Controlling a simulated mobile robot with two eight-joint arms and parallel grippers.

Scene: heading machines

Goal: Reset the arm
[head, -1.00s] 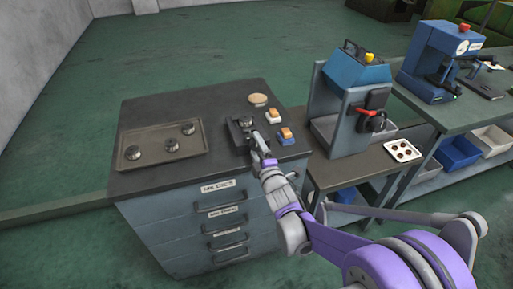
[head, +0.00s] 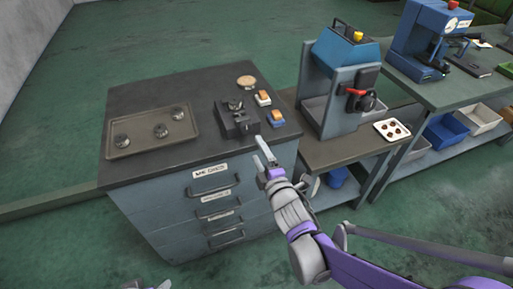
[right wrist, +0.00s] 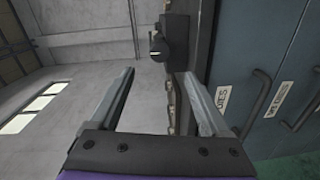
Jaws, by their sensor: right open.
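My right gripper (head: 265,152) is open in the head view, just off the front right edge of the grey drawer cabinet (head: 150,192). Its two fingers also show in the right wrist view (right wrist: 158,95), spread apart with nothing between them. The dark fixture (head: 237,120) on the cabinet top stands behind the fingertips, apart from them, with a small round metal piece on it. A part of my left gripper (head: 146,285) shows at the bottom edge of the head view, too cut off to tell its state.
A tray (head: 112,152) with three round metal pieces lies on the cabinet's left. Orange-topped blocks (head: 277,117) and a tan disc (head: 246,82) lie near the fixture. A blue machine (head: 342,60) and a white tray (head: 379,133) stand to the right.

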